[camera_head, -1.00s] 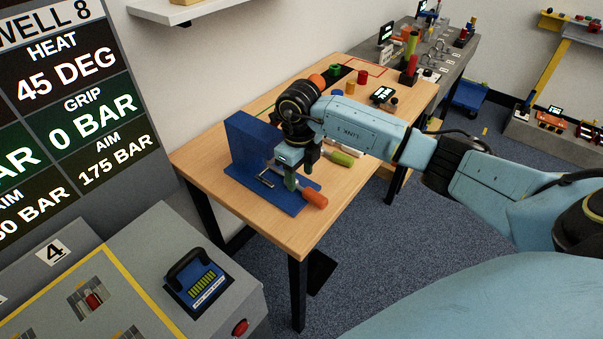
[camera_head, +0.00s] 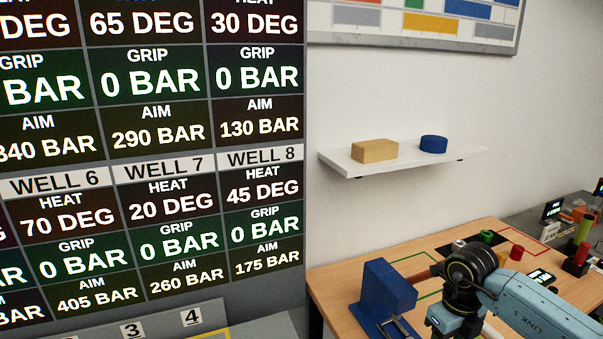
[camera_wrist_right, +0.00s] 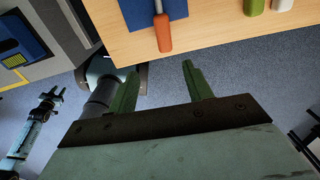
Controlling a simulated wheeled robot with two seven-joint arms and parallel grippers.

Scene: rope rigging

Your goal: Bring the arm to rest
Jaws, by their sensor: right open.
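My right arm (camera_head: 535,307) comes in from the right in the head view, with its dark wrist joint over the wooden table near a blue block stand (camera_head: 385,298). Its jaws are below that picture. In the right wrist view my right gripper (camera_wrist_right: 158,84) is open, with two green fingers apart and nothing between them. An orange-handled tool (camera_wrist_right: 163,33) lies beyond the fingertips at the table edge, apart from them. A blue arm end (camera_wrist_right: 45,110) at the left of the wrist view looks like my left gripper; its jaws are too small to judge.
The wooden table (camera_head: 440,245) holds a red cylinder (camera_head: 516,252) and a green cylinder (camera_head: 486,236). A wall shelf (camera_head: 345,165) carries a tan block (camera_head: 374,150) and a blue cylinder (camera_head: 433,144). A large readout board (camera_head: 150,160) fills the left. Blue floor shows beyond the table edge (camera_wrist_right: 235,52).

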